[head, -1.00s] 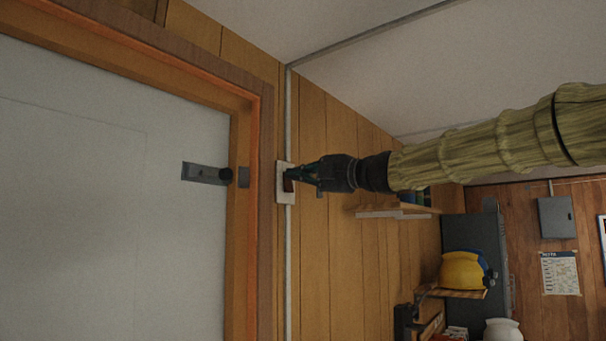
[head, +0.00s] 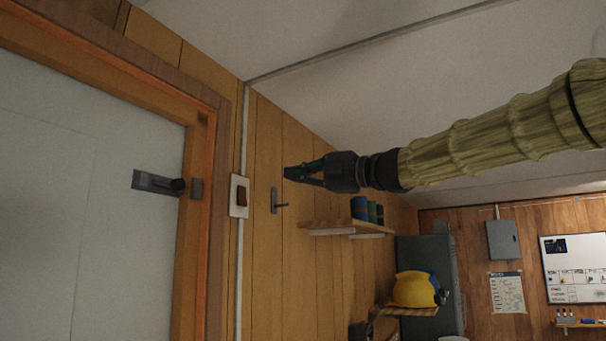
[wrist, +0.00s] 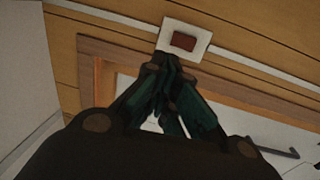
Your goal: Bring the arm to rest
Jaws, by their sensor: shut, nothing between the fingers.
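My gripper (head: 288,173) is shut and empty at the end of my sleeved arm, which reaches in from the right in the head view. Its fingertips point left, toward the wall switch (head: 239,196), a white plate with a dark red rocker. In the head view a gap shows between the fingertips and the switch. In the wrist view the closed fingers (wrist: 166,62) appear just below the switch plate (wrist: 186,42); the depth between them is hard to tell there.
A pale door (head: 60,220) with a dark handle (head: 157,183) stands at left. A wall hook (head: 277,202) and a shelf (head: 325,226) are below my gripper. A yellow helmet (head: 414,289), a grey cabinet (head: 425,262) and a whiteboard (head: 575,268) are further back. Space around my arm looks clear.

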